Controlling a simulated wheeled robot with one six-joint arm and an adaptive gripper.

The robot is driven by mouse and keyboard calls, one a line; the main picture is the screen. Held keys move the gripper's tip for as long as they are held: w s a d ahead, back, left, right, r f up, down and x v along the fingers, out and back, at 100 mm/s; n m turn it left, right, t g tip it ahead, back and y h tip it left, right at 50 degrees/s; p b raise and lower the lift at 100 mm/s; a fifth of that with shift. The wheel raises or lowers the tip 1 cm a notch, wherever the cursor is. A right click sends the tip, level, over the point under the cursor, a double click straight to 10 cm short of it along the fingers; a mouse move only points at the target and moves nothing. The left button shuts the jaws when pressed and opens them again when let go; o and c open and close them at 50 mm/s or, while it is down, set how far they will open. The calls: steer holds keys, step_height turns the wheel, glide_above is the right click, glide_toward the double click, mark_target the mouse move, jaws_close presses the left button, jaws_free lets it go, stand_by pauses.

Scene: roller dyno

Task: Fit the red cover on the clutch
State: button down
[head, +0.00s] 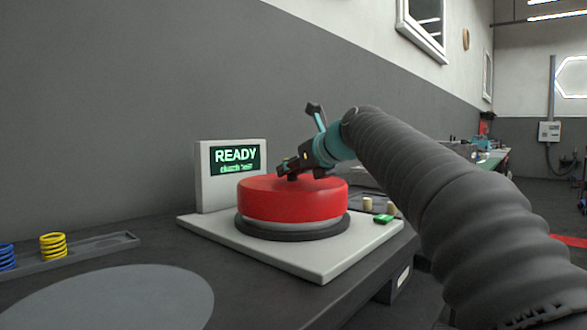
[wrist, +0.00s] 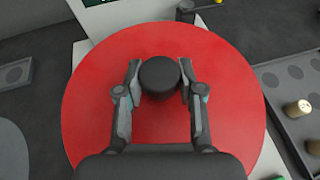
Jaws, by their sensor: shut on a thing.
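The red cover (head: 290,203) is a wide round cap with a dark knob (wrist: 158,76) on top. It sits over the clutch, whose pale band and dark base ring (head: 292,230) show just below the cover's lower edge. The rest of the clutch is hidden under the cover. In the head view the cover looks level. My gripper (head: 295,174) is above the cover, and in the wrist view its two fingers (wrist: 160,79) close on the knob from both sides.
The white base plate (head: 325,266) carries a display (head: 231,176) reading "READY". A green block (head: 383,219) and tan pegs (head: 367,203) are at the right. A tray at the left holds a yellow spring (head: 53,246) and a blue spring (head: 7,257). The grey disc area (head: 125,300) is clear.

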steer(key=shift+f+b, duration=0.6)
steer(key=shift+f, duration=0.35)
steer(key=shift+c, duration=1.2)
jaws_free()
steer(key=shift+r, duration=0.1)
steer(key=shift+r+p, duration=3.45)
steer(key=shift+p, duration=0.3)
